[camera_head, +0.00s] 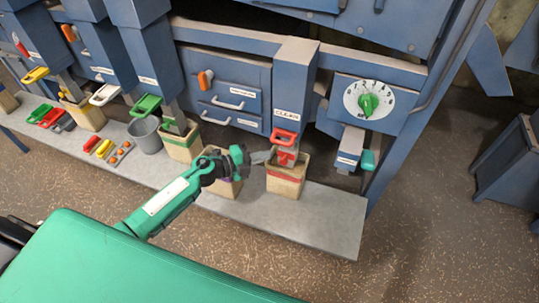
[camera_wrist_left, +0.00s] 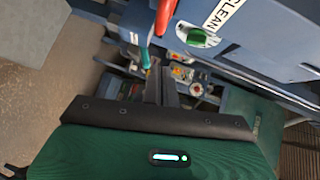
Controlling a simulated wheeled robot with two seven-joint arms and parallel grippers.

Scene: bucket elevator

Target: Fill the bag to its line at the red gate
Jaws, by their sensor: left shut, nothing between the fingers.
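The red gate (camera_head: 285,138) sits at the foot of the spout labelled CLEAN, with its looped handle facing out. Its red part also shows at the top of the left wrist view (camera_wrist_left: 165,14). A tan bag (camera_head: 285,183) with a red line around it stands upright on the ledge below this gate. Its contents are hidden. My left gripper (camera_head: 268,157) is shut and empty, just left of the red gate and close to the bag's upper edge. Its closed fingers (camera_wrist_left: 161,84) show in the left wrist view. My right gripper is in neither view.
The grey ledge (camera_head: 335,215) is clear right of the bag. Left stand another tan bag (camera_head: 224,187), partly behind my gripper, a green-lined bag (camera_head: 181,147) and a grey bucket (camera_head: 146,136). A dial with a green knob (camera_head: 368,104) is at upper right.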

